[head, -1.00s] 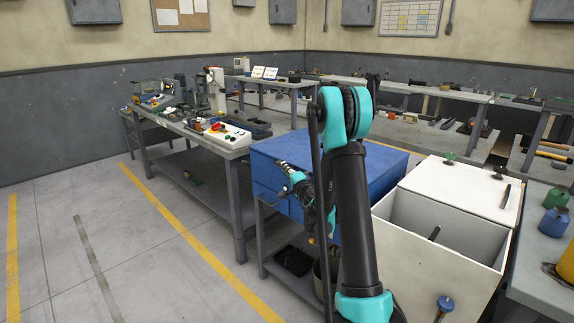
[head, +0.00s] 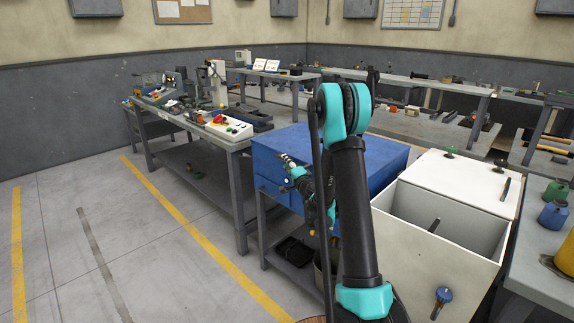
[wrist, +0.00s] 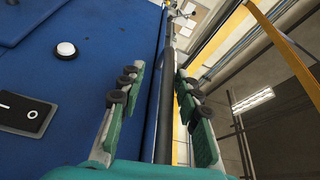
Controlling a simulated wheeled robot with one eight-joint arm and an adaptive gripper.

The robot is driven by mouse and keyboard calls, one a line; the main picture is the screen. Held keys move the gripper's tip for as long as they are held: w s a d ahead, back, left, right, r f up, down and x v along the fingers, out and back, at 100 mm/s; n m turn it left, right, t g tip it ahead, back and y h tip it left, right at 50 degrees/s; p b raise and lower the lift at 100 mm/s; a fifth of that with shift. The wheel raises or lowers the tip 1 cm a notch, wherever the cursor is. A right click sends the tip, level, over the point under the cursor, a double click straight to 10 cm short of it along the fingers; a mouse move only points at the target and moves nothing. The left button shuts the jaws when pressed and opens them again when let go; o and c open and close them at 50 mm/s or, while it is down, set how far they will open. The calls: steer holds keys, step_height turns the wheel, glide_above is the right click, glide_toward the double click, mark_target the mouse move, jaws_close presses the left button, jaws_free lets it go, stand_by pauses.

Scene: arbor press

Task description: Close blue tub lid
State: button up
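The blue tub (head: 268,168) stands in the middle of the head view, behind my arm. Its broad blue lid (head: 375,152) looks flat across the top, and I see no clear gap under it. My gripper (head: 288,165) is beside the tub's near left face, small and partly hidden by my arm. In the wrist view my gripper (wrist: 158,88) is open, its two green fingers with dark pads apart. A dark bar runs between them; I cannot tell whether they touch it. The blue surface (wrist: 75,100) fills the left, with a white round button (wrist: 66,50) and a black rocker switch (wrist: 25,114).
A grey bench (head: 185,120) with tools is at the left, another bench with bottles (head: 553,214) at the far right. The floor at left is clear.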

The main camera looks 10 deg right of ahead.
step_height(320, 180, up, 10)
stand_by(0.6)
